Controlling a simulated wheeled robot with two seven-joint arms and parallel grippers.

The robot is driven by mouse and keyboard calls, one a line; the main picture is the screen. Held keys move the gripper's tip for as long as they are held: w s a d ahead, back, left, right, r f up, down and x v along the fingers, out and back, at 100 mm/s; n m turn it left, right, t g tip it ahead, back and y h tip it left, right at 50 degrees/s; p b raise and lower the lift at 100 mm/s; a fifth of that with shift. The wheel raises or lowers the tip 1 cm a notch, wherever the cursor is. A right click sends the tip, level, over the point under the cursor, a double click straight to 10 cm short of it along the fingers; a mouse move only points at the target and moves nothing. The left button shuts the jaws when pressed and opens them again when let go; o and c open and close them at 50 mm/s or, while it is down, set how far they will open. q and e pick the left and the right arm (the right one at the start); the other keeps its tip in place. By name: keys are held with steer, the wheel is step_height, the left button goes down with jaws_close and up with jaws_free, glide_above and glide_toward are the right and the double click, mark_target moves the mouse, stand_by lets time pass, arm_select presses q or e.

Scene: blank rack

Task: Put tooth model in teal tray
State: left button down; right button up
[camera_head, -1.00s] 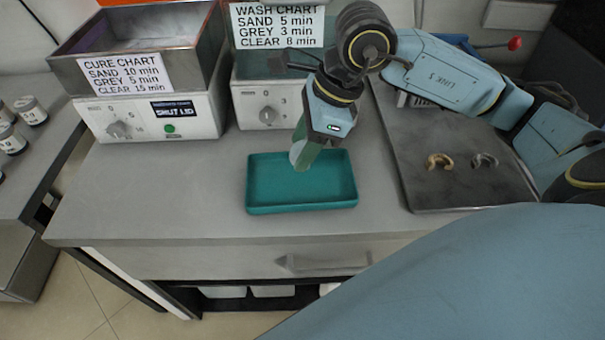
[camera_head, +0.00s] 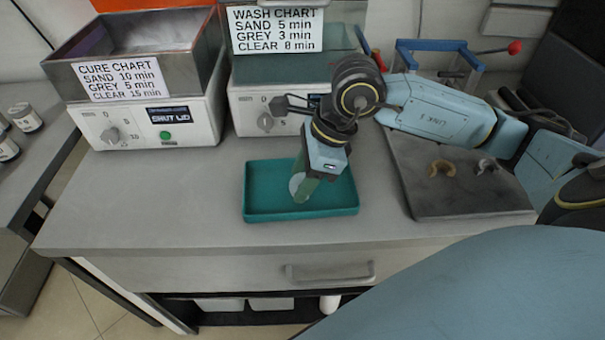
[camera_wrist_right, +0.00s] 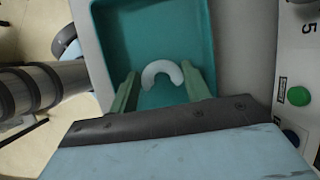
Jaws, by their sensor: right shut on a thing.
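The teal tray (camera_head: 257,203) lies on the grey counter, and its inside fills the upper middle of the right wrist view (camera_wrist_right: 115,35). My right gripper (camera_head: 301,192) points down into the tray. It is shut on a pale, arch-shaped tooth model (camera_head: 296,183). In the right wrist view the white arch (camera_wrist_right: 163,70) sits between the two green fingers of the gripper (camera_wrist_right: 160,86). I cannot tell whether the model touches the tray floor. My left gripper is not in view.
A tan tooth model (camera_head: 441,168) and a grey one (camera_head: 488,165) lie on a dark metal plate (camera_head: 465,202) at right. The cure unit (camera_head: 150,124) and wash unit (camera_head: 265,122) stand behind the tray. The counter left of the tray is clear.

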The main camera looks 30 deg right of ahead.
steer(key=shift+f, duration=0.1)
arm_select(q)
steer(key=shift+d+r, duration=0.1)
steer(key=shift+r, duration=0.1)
arm_select(e)
steer(key=o, duration=1)
steer(key=shift+o, duration=0.2)
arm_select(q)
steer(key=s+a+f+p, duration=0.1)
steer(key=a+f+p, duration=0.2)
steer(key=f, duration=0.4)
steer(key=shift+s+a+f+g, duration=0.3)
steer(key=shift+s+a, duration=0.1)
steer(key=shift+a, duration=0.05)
arm_select(e)
steer(key=v, duration=1.2)
steer(key=shift+d, duration=0.1)
